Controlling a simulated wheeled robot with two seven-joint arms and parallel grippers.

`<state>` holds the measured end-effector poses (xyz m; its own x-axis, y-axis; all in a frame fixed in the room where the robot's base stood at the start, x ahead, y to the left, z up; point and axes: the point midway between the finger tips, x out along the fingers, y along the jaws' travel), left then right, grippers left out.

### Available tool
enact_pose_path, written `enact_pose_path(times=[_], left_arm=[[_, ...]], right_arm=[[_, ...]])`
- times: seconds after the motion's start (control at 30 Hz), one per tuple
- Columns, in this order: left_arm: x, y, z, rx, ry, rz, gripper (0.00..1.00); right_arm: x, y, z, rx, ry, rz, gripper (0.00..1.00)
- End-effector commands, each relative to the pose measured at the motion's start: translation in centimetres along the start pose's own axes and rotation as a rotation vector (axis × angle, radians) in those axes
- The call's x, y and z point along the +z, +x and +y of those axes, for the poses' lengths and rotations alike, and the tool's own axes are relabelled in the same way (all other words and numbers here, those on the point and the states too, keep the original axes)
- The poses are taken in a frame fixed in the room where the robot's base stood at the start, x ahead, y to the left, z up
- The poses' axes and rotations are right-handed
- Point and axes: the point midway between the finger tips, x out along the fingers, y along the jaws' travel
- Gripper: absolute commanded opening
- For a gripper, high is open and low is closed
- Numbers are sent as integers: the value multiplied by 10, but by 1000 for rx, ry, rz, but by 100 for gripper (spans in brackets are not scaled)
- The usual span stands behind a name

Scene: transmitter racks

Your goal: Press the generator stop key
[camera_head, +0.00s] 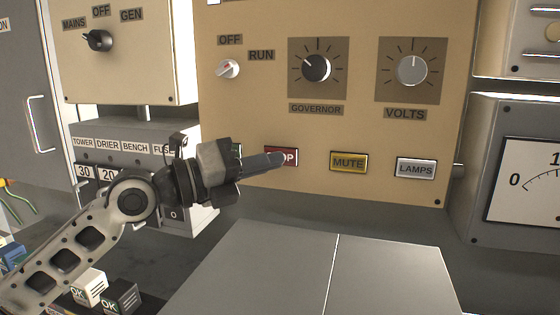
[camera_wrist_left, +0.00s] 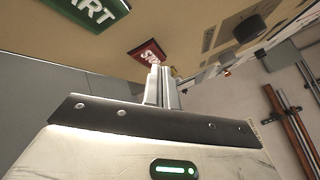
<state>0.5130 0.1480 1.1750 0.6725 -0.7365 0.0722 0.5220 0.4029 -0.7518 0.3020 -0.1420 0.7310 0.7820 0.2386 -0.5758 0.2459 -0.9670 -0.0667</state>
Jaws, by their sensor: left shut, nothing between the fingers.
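The red stop key (camera_head: 289,155) sits in the lower part of the tan generator panel, in a row with the other keys. In the head view its left part is hidden behind my left gripper (camera_head: 279,160), and only "OP" reads. My left gripper is shut and empty, its fingertips in front of the key. In the left wrist view the red key (camera_wrist_left: 146,50) shows just beyond the tips of the gripper (camera_wrist_left: 157,68). I cannot tell whether the tips touch it. My right gripper is not in view.
The green start key (camera_wrist_left: 90,8) is left of the stop key. The yellow MUTE key (camera_head: 348,162) and white LAMPS key (camera_head: 416,168) are to its right. GOVERNOR (camera_head: 316,68) and VOLTS (camera_head: 412,70) knobs are above. A grey surface (camera_head: 290,270) lies below.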

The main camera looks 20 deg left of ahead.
Motion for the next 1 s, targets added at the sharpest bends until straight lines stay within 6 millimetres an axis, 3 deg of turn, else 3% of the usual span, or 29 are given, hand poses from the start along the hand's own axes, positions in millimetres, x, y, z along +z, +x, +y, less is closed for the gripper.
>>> enact_pose_path(times=[1.0], left_arm=[[3, 6, 5, 0, -1, 2, 0]], right_arm=[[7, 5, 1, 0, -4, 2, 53]])
